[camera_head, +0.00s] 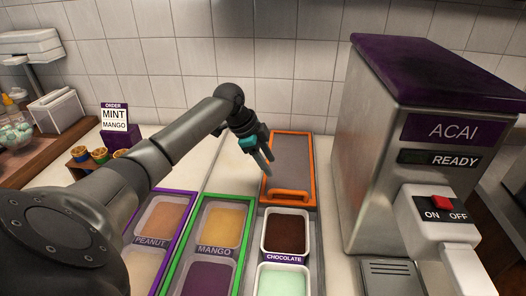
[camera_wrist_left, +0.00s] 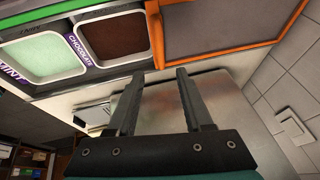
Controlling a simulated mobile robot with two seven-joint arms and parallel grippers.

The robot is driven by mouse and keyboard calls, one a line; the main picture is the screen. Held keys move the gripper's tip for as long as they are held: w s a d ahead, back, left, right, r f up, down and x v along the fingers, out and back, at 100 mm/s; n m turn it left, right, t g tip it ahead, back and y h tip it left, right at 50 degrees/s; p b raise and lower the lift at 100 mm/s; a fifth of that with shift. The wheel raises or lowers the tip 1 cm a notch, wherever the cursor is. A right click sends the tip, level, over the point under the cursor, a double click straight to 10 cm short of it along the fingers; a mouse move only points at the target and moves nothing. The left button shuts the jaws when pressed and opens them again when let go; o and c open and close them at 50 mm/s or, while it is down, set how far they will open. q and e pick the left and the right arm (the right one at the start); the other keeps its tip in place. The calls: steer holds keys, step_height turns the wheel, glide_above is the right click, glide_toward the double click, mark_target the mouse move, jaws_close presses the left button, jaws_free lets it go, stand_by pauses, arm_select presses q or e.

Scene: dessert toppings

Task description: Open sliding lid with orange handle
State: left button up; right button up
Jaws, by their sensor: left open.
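The sliding lid (camera_head: 291,155) is a grey panel with an orange frame. It lies at the back, behind the uncovered chocolate tub (camera_head: 286,233) and mint-green tub (camera_head: 283,280). Its orange handle (camera_head: 288,195) is at its near end. In the left wrist view the lid (camera_wrist_left: 220,28) is at the top right and the chocolate tub (camera_wrist_left: 120,38) at the top middle. My left gripper (camera_head: 266,166) is open and empty, by the lid's left edge. Its two fingers also show in the left wrist view (camera_wrist_left: 160,74), apart from the handle. My right gripper is out of view.
The steel acai machine (camera_head: 385,165) stands close on the right. A green-framed mango bin (camera_head: 222,228) and a purple-framed peanut bin (camera_head: 160,222) are on the left. An order sign (camera_head: 114,117) stands at the back left, before the tiled wall.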

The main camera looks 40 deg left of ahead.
arm_select(q)
steer(key=shift+v, duration=1.5)
